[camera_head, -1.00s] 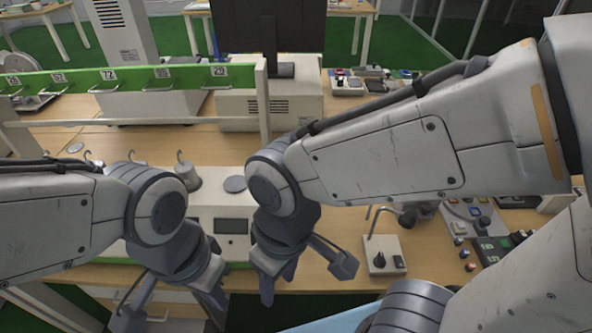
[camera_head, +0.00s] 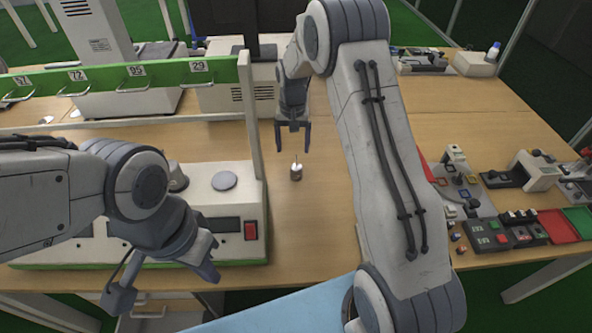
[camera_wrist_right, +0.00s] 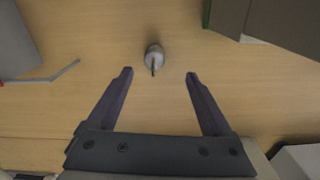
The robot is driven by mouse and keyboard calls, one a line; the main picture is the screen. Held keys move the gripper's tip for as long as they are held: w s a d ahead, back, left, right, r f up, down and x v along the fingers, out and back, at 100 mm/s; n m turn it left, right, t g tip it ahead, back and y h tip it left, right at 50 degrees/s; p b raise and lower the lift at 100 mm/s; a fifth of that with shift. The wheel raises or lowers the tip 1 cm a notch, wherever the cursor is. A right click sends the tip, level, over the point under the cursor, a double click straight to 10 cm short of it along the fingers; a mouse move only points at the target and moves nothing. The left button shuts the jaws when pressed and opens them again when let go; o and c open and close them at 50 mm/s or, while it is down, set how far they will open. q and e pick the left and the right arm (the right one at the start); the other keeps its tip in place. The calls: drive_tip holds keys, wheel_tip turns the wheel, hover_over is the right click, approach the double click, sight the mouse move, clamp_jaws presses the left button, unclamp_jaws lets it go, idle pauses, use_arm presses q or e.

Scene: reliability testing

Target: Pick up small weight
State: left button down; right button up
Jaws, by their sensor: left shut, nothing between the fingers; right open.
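The small weight (camera_head: 296,172) is a little grey cylinder with a hook on top, standing upright on the wooden table. My right gripper (camera_head: 293,150) is open and empty, just behind the weight in the head view. In the right wrist view the weight (camera_wrist_right: 154,55) lies ahead of and between the two open fingers (camera_wrist_right: 160,75), apart from both. My left gripper (camera_head: 212,262) is shut and empty at the front left, over the front edge of the scale box.
A white scale box (camera_head: 225,208) with a round pan (camera_head: 224,180) stands left of the weight. Above it runs a green rack (camera_head: 110,75) with numbered hooks. Control panels (camera_head: 500,232) and small parts fill the right side. The table around the weight is clear.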

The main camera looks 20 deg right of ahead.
sight(297, 167)
drive_tip(key=shift+m, duration=0.3)
drive_tip(key=f, duration=0.2)
drive_tip(key=w+f, duration=0.1)
drive_tip(key=f, duration=0.1)
drive_tip(key=d+f, duration=0.1)
drive_tip(key=shift+w+f+p, duration=0.15)
drive_tip(key=shift+f+p, duration=0.25)
drive_tip(key=f, duration=0.2)
drive_tip(key=f+p, duration=0.1)
drive_tip(key=f, duration=0.2)
drive_tip(key=shift+d+f+p, duration=0.25)
drive_tip(key=shift+f+p, duration=0.05)
drive_tip(key=shift+p, duration=0.05)
drive_tip(key=shift+f, duration=0.35)
drive_tip(key=shift+r, duration=0.1)
clamp_jaws()
